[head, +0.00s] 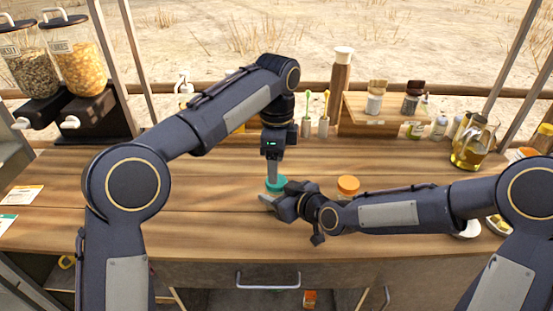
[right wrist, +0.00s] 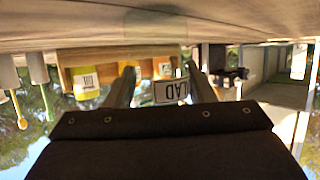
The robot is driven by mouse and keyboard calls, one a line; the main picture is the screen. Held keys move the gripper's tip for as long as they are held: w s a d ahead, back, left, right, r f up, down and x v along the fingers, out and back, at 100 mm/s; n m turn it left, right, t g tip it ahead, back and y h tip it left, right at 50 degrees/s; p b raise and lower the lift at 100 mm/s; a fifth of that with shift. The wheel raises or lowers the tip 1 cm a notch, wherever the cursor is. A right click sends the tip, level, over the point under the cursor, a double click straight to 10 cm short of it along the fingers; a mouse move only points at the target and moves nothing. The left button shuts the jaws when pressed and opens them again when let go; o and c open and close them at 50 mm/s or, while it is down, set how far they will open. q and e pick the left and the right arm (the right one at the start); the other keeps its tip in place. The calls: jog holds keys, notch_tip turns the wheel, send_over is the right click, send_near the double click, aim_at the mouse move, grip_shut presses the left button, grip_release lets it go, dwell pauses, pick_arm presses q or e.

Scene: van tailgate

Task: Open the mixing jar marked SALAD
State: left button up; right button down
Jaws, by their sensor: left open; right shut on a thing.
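In the head view the right gripper (head: 270,201) reaches in from the right at counter height and hides most of the jar. A teal lid (head: 276,184) shows just above and behind it. My left gripper (head: 273,172) points straight down over the teal lid, with open jaws; whether its fingers touch the lid cannot be told.
An orange-lidded jar (head: 348,186) stands right of the teal lid, partly behind my right arm. A wooden rack (head: 385,112) with small jars, a pepper mill (head: 341,85) and an oil jug (head: 474,145) stand at the back. The counter's left part (head: 90,180) is mostly clear.

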pick_arm(q)
jog(key=shift+r+n, duration=0.35)
jog(key=shift+n, duration=0.05)
jog(key=shift+r+n, duration=0.6)
jog(key=shift+r, duration=0.65)
jog(key=shift+f, duration=3.85)
jog(key=c, duration=0.9)
jog(key=o, duration=1)
jog(key=shift+r, duration=3.9)
jog(key=shift+c, duration=0.5)
jog(key=shift+f, duration=3.9)
